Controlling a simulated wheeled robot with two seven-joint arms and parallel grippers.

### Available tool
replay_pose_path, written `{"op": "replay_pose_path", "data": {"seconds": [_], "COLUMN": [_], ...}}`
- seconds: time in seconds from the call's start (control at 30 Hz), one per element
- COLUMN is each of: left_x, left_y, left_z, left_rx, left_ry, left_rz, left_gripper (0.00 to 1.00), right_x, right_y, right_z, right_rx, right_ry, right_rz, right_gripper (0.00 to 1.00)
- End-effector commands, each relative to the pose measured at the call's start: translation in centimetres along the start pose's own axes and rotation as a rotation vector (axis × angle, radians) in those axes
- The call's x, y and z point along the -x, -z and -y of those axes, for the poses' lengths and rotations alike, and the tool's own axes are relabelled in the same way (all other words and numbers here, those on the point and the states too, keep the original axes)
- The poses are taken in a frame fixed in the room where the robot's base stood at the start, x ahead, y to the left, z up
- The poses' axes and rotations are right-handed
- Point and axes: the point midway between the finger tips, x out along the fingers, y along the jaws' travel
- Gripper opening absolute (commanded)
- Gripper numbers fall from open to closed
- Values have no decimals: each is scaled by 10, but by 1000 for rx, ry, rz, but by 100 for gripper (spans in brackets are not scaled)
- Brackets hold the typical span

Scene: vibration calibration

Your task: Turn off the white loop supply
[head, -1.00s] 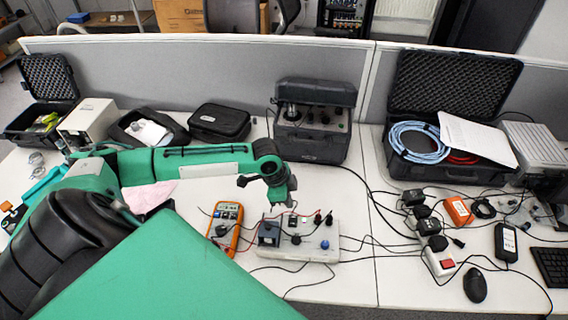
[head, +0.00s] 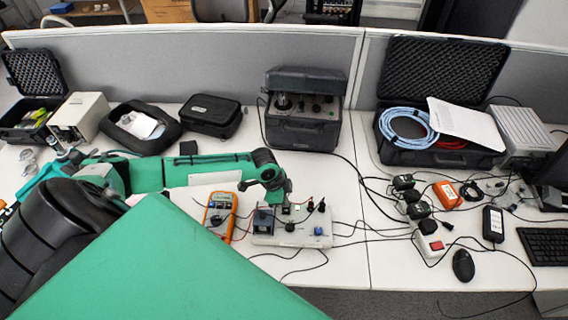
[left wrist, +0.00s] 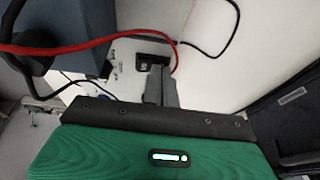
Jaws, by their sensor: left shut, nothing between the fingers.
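The white loop supply (head: 322,241) is a white box on the table, with black knobs, a blue button (head: 318,231) and a dark blue-grey block (head: 263,220) on its left. My left gripper (head: 286,207) is over the back part of the box, shut and empty, pointing down. In the left wrist view my grey fingers (left wrist: 161,88) are close to a small black rocker switch (left wrist: 152,62) on the white panel. I cannot tell whether they touch it. The switch's position is unclear. My right gripper is out of view.
An orange multimeter (head: 220,209) lies left of the box. Red and black leads run around it; a red lead (left wrist: 90,43) crosses near my fingers. A dark equipment case (head: 304,125) stands behind. A power strip (head: 432,246) lies to the right.

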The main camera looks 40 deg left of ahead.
Motion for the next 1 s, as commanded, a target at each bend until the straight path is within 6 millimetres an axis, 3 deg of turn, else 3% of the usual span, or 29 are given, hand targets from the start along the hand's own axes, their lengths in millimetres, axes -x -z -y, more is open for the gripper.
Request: {"op": "replay_pose_path", "data": {"seconds": [1.0], "left_x": [4], "left_y": [1], "left_z": [-16], "left_rx": [0], "left_ry": [-1], "left_rz": [0], "left_gripper": [0], "right_x": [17], "right_y": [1], "right_z": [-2], "right_rx": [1], "right_ry": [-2], "right_rz": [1], "right_gripper": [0]}}
